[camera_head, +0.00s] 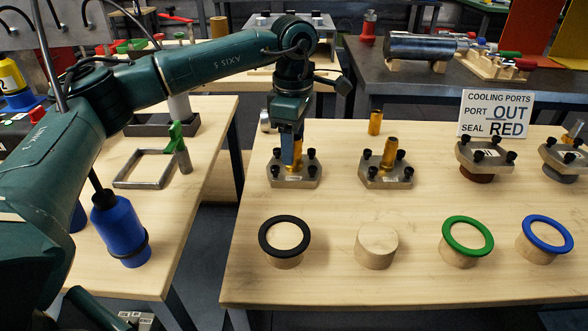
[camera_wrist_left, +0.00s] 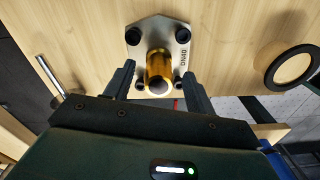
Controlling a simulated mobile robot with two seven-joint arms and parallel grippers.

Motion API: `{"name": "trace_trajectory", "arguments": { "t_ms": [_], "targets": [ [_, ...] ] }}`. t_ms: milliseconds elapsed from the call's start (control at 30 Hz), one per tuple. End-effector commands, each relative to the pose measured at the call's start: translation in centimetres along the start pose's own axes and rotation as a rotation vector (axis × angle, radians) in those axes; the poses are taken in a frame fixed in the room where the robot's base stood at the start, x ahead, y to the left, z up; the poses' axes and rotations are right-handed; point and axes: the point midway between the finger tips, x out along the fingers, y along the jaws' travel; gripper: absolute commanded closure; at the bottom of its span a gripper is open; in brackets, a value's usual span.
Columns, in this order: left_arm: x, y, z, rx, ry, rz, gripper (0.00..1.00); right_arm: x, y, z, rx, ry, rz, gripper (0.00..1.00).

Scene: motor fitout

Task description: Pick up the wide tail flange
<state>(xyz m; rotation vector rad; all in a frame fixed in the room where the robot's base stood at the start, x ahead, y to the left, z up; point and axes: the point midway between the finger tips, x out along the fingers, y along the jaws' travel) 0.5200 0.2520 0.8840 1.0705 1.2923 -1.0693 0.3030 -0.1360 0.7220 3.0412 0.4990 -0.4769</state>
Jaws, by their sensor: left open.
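My left gripper (camera_head: 291,150) is pointed down over the leftmost grey flange (camera_head: 293,178). This flange lies on the wooden table, with a brass tube standing up from its middle and black bolts around it. In the left wrist view the open fingers (camera_wrist_left: 160,78) stand on either side of the brass tube (camera_wrist_left: 160,68), near the flange plate (camera_wrist_left: 166,30). A second similar flange with a brass tube (camera_head: 387,172) sits to its right. My right gripper is not in view.
Two more bolted flanges (camera_head: 484,157) sit further right, below a cooling ports sign (camera_head: 495,114). In front stand a black ring (camera_head: 268,249), a bare wooden puck (camera_head: 377,246), a green ring (camera_head: 446,238) and a blue ring (camera_head: 529,237). A loose brass piece (camera_head: 375,122) stands behind.

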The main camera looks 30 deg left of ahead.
Motion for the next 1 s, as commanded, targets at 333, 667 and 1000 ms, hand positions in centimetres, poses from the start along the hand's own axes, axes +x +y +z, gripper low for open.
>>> {"name": "trace_trajectory", "arguments": {
  "t_ms": [333, 667, 1000],
  "targets": [
    [2.9, 0.1, 0.0, -0.001, -0.001, 0.0, 0.45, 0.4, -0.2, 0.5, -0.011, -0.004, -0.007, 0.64],
    [2.8, 0.1, 0.0, -0.001, -0.001, 0.0, 0.61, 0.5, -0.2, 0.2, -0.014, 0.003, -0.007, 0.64],
    [2.8, 0.1, 0.0, -0.001, -0.001, 0.0, 0.89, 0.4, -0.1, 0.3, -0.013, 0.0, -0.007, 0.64]
  ]
}}
